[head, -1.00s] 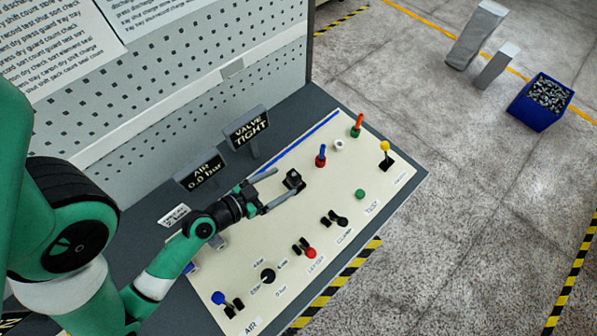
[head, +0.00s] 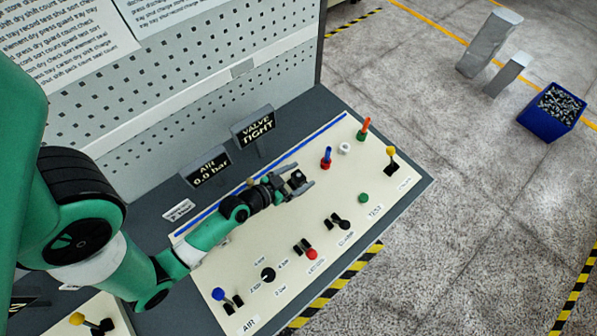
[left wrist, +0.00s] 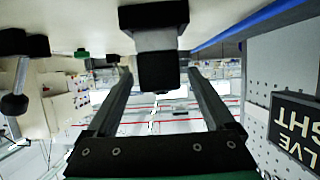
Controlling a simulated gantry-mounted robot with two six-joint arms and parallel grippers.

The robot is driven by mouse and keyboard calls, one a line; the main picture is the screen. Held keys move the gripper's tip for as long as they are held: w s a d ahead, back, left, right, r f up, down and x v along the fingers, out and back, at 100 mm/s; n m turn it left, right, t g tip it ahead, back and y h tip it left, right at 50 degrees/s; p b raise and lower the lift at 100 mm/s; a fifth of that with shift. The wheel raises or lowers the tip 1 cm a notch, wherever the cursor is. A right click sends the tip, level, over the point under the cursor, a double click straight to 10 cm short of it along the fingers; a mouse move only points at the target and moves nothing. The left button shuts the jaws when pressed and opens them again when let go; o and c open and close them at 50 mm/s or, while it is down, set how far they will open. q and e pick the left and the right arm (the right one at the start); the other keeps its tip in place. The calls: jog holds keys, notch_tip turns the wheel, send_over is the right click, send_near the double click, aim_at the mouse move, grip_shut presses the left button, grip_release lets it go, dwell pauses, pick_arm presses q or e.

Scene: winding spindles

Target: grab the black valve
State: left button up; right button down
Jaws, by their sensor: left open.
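The black valve (head: 298,176) is a small dark block standing on the cream panel (head: 384,208). In the left wrist view the valve (left wrist: 158,72) shows as a black block on a grey stem above a black base. My left gripper (head: 302,180) is open, with its fingers around the valve in the head view. In the left wrist view the fingers lie to either side of the block, with gaps visible. I cannot tell how deep the block sits between them. My right gripper is not in view.
Nearby on the panel are a blue-topped red lever (head: 326,158), a white knob (head: 344,148), an orange lever (head: 363,129), a green button (head: 363,198) and black switches (head: 337,221).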

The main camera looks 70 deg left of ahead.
aim_at(306, 173)
pick_arm(q)
jog(key=x, duration=0.3)
jog(key=shift+a, duration=0.1)
grip_shut()
